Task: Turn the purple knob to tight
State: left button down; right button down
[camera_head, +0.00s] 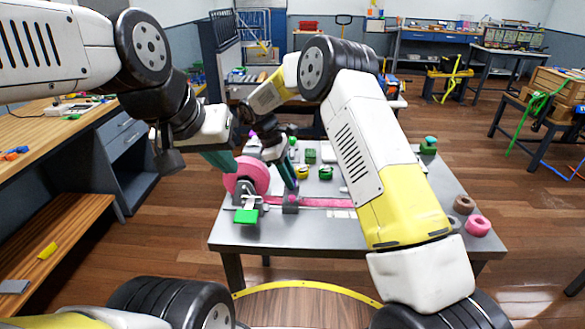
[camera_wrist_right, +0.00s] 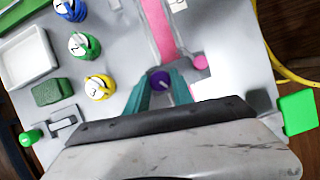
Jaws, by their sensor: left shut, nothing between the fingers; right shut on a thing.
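The purple knob (camera_wrist_right: 161,80) sits between the teal fingers of my right gripper (camera_wrist_right: 160,86) in the right wrist view. The gripper is shut on it, and a light mark shows on its top. In the head view my right gripper (camera_head: 289,186) reaches down to a small grey bracket (camera_head: 290,207) by a pink strap (camera_head: 325,203); the knob is mostly hidden there. My left gripper (camera_head: 222,162) is shut and empty, just left of the pink roll (camera_head: 249,176); I cannot tell whether it touches the roll.
The grey table (camera_head: 270,236) carries numbered blue (camera_wrist_right: 70,9), green (camera_wrist_right: 83,45) and yellow (camera_wrist_right: 98,88) pieces and a white tray (camera_wrist_right: 28,58). A green tab (camera_head: 246,216) is at the front left.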

jog(key=m+g, duration=0.1)
jog(key=m, duration=0.2)
jog(key=shift+w+m+y, duration=0.15)
jog(key=shift+m+y, duration=0.15)
jog(key=shift+m, duration=0.1)
jog(key=shift+w+d+m+g+y, duration=0.1)
jog(key=shift+m+g+y, duration=0.45)
jog(key=shift+m, duration=1.25)
jog(key=shift+g, duration=0.25)
jog(key=c, duration=1.1)
grip_release()
jog(key=shift+r, duration=0.1)
jog(key=v, duration=0.7)
jog(key=shift+w+r, duration=0.1)
jog(key=shift+r, duration=0.2)
